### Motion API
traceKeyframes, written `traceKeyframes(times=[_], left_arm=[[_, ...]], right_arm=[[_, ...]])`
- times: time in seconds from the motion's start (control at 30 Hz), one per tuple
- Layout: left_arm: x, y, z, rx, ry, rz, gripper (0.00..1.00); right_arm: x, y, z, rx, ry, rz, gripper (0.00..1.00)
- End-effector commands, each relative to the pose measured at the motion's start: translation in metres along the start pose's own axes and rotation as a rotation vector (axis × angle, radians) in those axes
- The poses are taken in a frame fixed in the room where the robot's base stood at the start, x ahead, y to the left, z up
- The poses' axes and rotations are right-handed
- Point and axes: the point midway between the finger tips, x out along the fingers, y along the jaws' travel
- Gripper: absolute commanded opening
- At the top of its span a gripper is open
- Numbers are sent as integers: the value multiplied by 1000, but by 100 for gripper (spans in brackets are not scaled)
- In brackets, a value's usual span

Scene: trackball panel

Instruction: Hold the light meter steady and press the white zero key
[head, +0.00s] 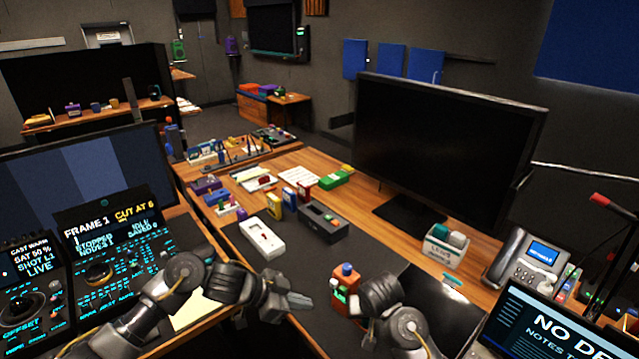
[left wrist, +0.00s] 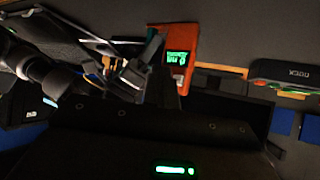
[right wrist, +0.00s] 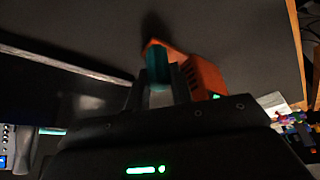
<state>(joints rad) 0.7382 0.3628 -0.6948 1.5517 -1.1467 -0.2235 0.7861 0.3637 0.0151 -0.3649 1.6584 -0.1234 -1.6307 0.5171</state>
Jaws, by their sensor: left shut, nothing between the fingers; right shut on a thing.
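The light meter (head: 345,274) is an orange block with a green lit screen, upright above the dark mat in the head view. My right gripper (head: 357,300) is shut on it from the right. In the right wrist view the meter's orange side (right wrist: 205,78) shows between and beyond the fingers. My left gripper (head: 303,301) is shut and empty, a little left of the meter and apart from it. In the left wrist view the meter (left wrist: 180,57) shows its green screen just past the left fingertips.
A white tray (head: 243,236) and a dark grey box (head: 306,228) lie behind the grippers. A white box (head: 452,255) and a desk phone (head: 508,258) stand to the right. A control console (head: 160,262) is at the left. The mat (head: 290,265) around the meter is clear.

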Motion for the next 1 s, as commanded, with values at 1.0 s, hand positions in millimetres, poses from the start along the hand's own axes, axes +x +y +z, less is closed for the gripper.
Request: traceKeyframes(times=[1.0], left_arm=[[-84,0,-21,1,0,-1,0]], right_arm=[[0,0,0,0,0,0,0]])
